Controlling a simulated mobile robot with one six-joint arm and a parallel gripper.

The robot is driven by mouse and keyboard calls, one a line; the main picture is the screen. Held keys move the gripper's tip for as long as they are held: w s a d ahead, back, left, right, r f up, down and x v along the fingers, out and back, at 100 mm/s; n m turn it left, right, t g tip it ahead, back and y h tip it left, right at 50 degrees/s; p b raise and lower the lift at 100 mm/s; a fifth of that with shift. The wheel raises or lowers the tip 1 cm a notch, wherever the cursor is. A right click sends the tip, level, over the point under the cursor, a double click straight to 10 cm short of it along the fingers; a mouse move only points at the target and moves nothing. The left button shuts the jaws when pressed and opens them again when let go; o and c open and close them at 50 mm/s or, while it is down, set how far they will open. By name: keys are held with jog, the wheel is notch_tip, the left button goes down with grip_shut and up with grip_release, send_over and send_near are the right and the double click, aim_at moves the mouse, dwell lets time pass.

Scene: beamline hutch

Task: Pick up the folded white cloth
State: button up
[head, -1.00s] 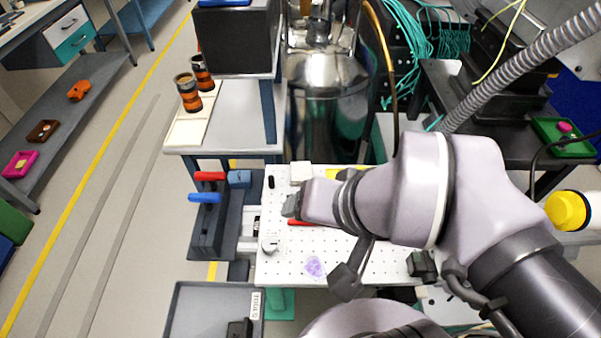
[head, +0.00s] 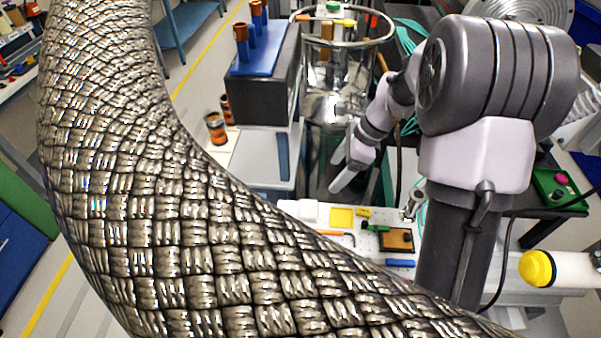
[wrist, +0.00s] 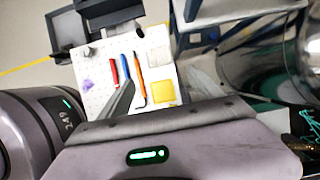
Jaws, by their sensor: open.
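The folded white cloth (wrist: 159,56) looks like a small pale square on the white perforated board (wrist: 100,66) in the wrist view, just above a yellow square (wrist: 164,92). In the head view a white patch (head: 310,211) left of the yellow square (head: 342,217) appears to be the cloth; its lower side is close to the braided hose. My gripper (head: 342,168) is open and empty, above and behind the board in the head view. In the wrist view my gripper (wrist: 162,80) has its fingers apart on either side of the cloth and yellow square, with nothing between them.
A thick braided hose (head: 190,210) crosses the head view and hides much of the board. Red, blue and orange tools (wrist: 139,78) lie beside the cloth. A shiny metal vessel (head: 330,110) and a dark box with a blue rack (head: 265,50) stand behind.

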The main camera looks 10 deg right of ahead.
jog(key=b, duration=0.5)
send_over(307, 208)
jog(key=d, duration=0.3)
jog(key=f, duration=1.1)
jog(key=shift+s+a+f, duration=0.15)
jog(key=shift+s+f, duration=0.05)
jog(key=shift+s, duration=0.15)
jog(key=b+x, duration=0.2)
jog(key=x, duration=0.3)
jog(key=shift+s+f+b, duration=0.15)
jog(key=shift+b, duration=0.25)
jog(key=c, duration=1.2)
jog(key=shift+r+p, duration=0.45)
jog(key=shift+r, duration=0.25)
notch_tip(307, 208, up, 3)
jog(key=shift+f+p, duration=0.2)
jog(key=shift+p, duration=0.6)
jog(key=s, duration=0.5)
jog(key=s+p, duration=0.1)
jog(key=s, duration=0.4)
jog(key=s+a+r, duration=0.1)
jog(key=s, duration=0.5)
jog(key=shift+r, duration=0.1)
